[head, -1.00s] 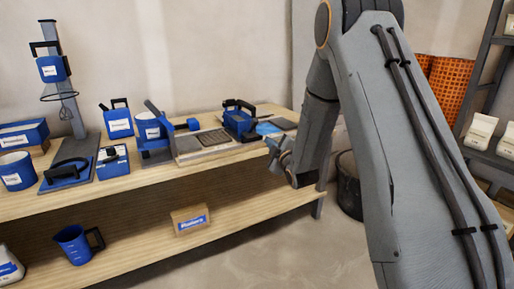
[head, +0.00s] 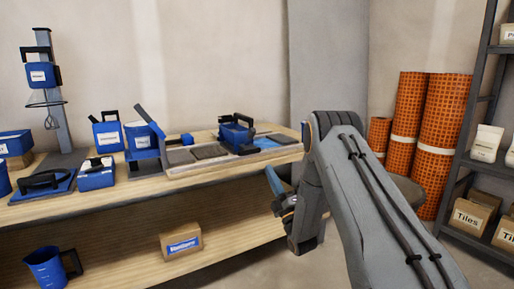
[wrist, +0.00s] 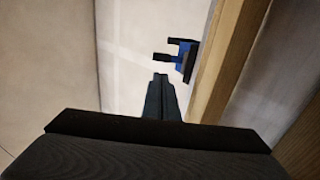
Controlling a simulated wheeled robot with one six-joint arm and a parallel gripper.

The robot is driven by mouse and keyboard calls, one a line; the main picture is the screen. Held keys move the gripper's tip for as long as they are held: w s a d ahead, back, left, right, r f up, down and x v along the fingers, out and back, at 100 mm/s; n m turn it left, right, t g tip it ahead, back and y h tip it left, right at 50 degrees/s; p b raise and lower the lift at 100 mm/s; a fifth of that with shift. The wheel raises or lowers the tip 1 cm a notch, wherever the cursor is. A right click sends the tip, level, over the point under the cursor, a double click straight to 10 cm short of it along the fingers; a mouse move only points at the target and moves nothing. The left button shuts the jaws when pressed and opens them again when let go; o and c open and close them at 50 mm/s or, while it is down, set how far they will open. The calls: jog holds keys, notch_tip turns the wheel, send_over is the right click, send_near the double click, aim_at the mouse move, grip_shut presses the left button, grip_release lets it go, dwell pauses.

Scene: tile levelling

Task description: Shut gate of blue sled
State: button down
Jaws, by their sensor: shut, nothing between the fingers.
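The blue sled (head: 237,135) with a black handle on top stands on the grey tile strip at the right part of the workbench. Its gate is too small to make out in the head view. My gripper (head: 272,180) is in front of the bench's right end, lower than the sled and to its right, apart from it. In the wrist view my gripper (wrist: 159,84) has its fingers together with nothing between them. A small blue and black thing, seemingly the sled (wrist: 184,62), shows just beyond the fingertips there, beside the wooden bench edge.
The workbench (head: 110,192) holds several blue tools left of the sled, and a stand (head: 50,85) at the far left. A cardboard box (head: 180,242) and a blue jug (head: 45,268) are on the lower shelf. Orange rolls (head: 440,140) and a rack (head: 480,110) stand at right.

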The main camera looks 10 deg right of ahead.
aim_at(252, 135)
jog(key=b+x, duration=0.2)
jog(key=x, duration=1.2)
jog(key=shift+f, duration=0.1)
jog(key=shift+a, duration=0.1)
